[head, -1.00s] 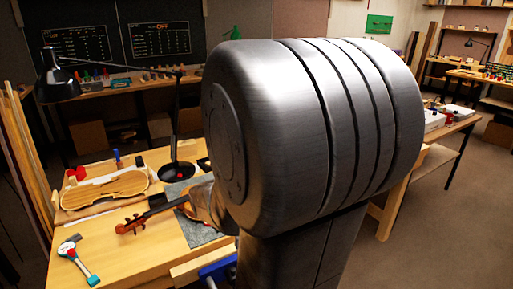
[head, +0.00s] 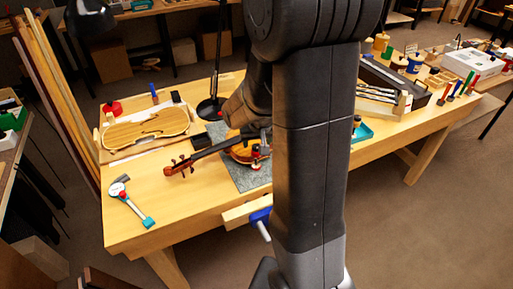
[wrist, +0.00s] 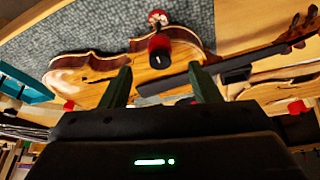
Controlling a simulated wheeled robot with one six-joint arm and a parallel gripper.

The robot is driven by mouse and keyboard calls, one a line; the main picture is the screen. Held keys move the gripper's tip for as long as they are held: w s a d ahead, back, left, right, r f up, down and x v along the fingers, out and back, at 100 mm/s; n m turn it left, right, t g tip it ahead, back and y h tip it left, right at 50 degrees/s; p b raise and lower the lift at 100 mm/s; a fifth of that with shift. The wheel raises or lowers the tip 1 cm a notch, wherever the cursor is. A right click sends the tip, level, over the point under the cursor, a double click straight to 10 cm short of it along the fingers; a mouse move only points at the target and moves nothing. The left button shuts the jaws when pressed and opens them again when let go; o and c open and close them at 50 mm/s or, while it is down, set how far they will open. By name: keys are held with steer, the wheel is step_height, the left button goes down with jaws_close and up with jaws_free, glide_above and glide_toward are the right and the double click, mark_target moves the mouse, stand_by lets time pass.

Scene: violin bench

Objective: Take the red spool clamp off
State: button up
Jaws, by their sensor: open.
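The violin (head: 236,155) lies on a grey mat on the bench, its neck pointing left in the head view; my arm hides part of its body. The red spool clamp (wrist: 160,47) is on the edge of the violin's body (wrist: 90,78) in the wrist view, with a round red end at the top and a dark centre on the near end. A small bit of red clamp also shows in the head view (head: 256,151). My gripper (wrist: 161,84) is open and empty. Its two fingers point toward the violin, and the clamp appears between and beyond their tips, apart from them.
The grey mat (head: 217,133) lies under the violin. A wooden violin plate (head: 150,128), a caliper-like tool (head: 128,200) and a lamp base (head: 211,108) are on the bench. A blue vise (head: 261,219) is at the front edge. The bench's front left is mostly clear.

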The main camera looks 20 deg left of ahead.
mark_target(256, 147)
steer(key=x, duration=0.6)
steer(key=shift+w+a+f, duration=0.1)
steer(key=shift+w+f, duration=0.05)
steer(key=shift+f, duration=0.05)
steer(key=c, duration=1.1)
